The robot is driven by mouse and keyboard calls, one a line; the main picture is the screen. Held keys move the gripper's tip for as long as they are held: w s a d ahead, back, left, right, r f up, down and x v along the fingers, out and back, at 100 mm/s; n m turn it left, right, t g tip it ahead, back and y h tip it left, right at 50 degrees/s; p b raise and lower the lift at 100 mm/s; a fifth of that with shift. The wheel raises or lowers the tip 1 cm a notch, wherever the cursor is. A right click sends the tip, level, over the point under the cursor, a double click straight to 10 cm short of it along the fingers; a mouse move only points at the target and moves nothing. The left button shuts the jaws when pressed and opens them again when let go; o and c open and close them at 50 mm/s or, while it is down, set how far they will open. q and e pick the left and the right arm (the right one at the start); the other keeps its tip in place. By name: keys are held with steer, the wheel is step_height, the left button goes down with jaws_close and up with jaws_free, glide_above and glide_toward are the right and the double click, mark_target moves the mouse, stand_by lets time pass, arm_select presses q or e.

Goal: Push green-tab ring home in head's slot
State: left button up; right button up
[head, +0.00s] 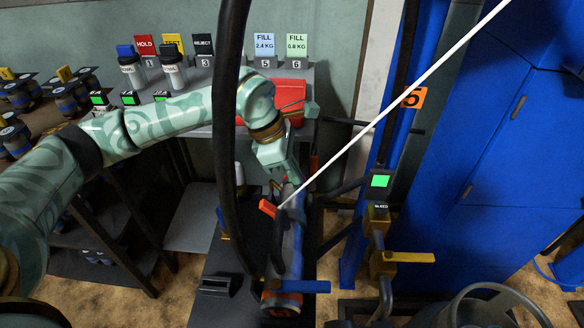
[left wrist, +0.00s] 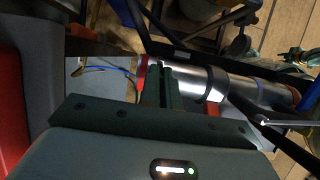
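A silver cylinder (head: 296,240) with a dark handle and a blue lever (head: 302,286) lies on the black bench at lower centre. A red tab (head: 267,208) sticks out near its far end. My left gripper (head: 284,180) is at that far end, pointing down at it. In the left wrist view the dark fingers (left wrist: 160,86) are close together beside a red band (left wrist: 142,76) and the silver cylinder (left wrist: 210,84). I cannot tell whether they grip anything. I cannot make out a green-tab ring or the slot; the far end is partly hidden by the gripper. My right gripper is not in view.
A thick black hose (head: 228,120) hangs in front of my left arm.

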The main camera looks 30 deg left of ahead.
arm_select(q)
steer(key=o, duration=0.4)
steer(key=shift+f, duration=0.15)
steer(key=shift+o, duration=0.2)
